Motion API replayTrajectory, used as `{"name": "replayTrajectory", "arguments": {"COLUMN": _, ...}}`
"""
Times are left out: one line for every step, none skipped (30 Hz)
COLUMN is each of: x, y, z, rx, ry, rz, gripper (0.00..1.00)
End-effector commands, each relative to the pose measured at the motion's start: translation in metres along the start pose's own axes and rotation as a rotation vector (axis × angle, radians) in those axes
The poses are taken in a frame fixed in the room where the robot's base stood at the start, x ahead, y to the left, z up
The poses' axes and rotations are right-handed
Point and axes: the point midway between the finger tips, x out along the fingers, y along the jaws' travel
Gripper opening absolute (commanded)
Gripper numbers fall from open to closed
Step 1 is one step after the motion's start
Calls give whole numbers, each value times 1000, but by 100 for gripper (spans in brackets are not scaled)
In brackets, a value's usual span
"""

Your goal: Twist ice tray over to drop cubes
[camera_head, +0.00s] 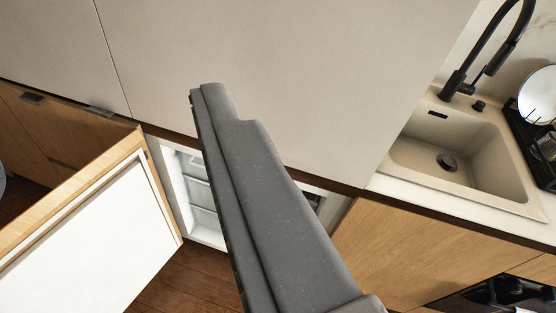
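No ice tray and no ice cubes show in this view. My gripper (215,98) is a long dark grey shape running from the bottom right of centre up to the left. I see it side-on, so I cannot tell whether its fingers are apart or closed, and nothing shows held at its tip. Behind it, an open built-in fridge or freezer compartment (188,162) shows white walls and clear shelf or drawer fronts. My gripper hides much of its inside.
The compartment's wood-fronted door (95,240) stands open at the lower left. A pale countertop (290,130) spans above. A beige sink (430,165) with a black tap (455,82) and a dark dish rack (540,145) are at the right. Wooden floor (190,285) shows below.

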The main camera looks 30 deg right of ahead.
Motion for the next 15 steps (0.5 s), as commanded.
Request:
{"name": "replayTrajectory", "arguments": {"x": 27, "y": 2, "z": 14, "rx": -8, "ry": 1, "rz": -1, "gripper": 55}}
{"name": "replayTrajectory", "arguments": {"x": 40, "y": 3, "z": 21, "rx": -16, "ry": 4, "rz": -1, "gripper": 55}}
{"name": "replayTrajectory", "arguments": {"x": 58, "y": 5, "z": 30, "rx": -25, "ry": 9, "rz": 2, "gripper": 55}}
{"name": "replayTrajectory", "arguments": {"x": 70, "y": 7, "z": 36, "rx": -32, "ry": 17, "rz": 5, "gripper": 55}}
{"name": "replayTrajectory", "arguments": {"x": 83, "y": 9, "z": 44, "rx": -40, "ry": 20, "rz": 7, "gripper": 55}}
{"name": "replayTrajectory", "arguments": {"x": 101, "y": 12, "z": 54, "rx": -48, "ry": 25, "rz": 13, "gripper": 55}}
{"name": "replayTrajectory", "arguments": {"x": 112, "y": 14, "z": 62, "rx": -55, "ry": 31, "rz": 18, "gripper": 55}}
{"name": "replayTrajectory", "arguments": {"x": 124, "y": 16, "z": 70, "rx": -62, "ry": 33, "rz": 23, "gripper": 55}}
{"name": "replayTrajectory", "arguments": {"x": 141, "y": 20, "z": 83, "rx": -71, "ry": 38, "rz": 31, "gripper": 55}}
{"name": "replayTrajectory", "arguments": {"x": 152, "y": 22, "z": 91, "rx": -80, "ry": 42, "rz": 38, "gripper": 55}}
{"name": "replayTrajectory", "arguments": {"x": 163, "y": 25, "z": 101, "rx": -87, "ry": 44, "rz": 45, "gripper": 55}}
{"name": "replayTrajectory", "arguments": {"x": 178, "y": 28, "z": 115, "rx": -99, "ry": 48, "rz": 56, "gripper": 55}}
{"name": "replayTrajectory", "arguments": {"x": 189, "y": 31, "z": 125, "rx": -108, "ry": 51, "rz": 65, "gripper": 55}}
{"name": "replayTrajectory", "arguments": {"x": 199, "y": 34, "z": 135, "rx": -116, "ry": 52, "rz": 74, "gripper": 55}}
{"name": "replayTrajectory", "arguments": {"x": 213, "y": 39, "z": 150, "rx": -128, "ry": 55, "rz": 88, "gripper": 55}}
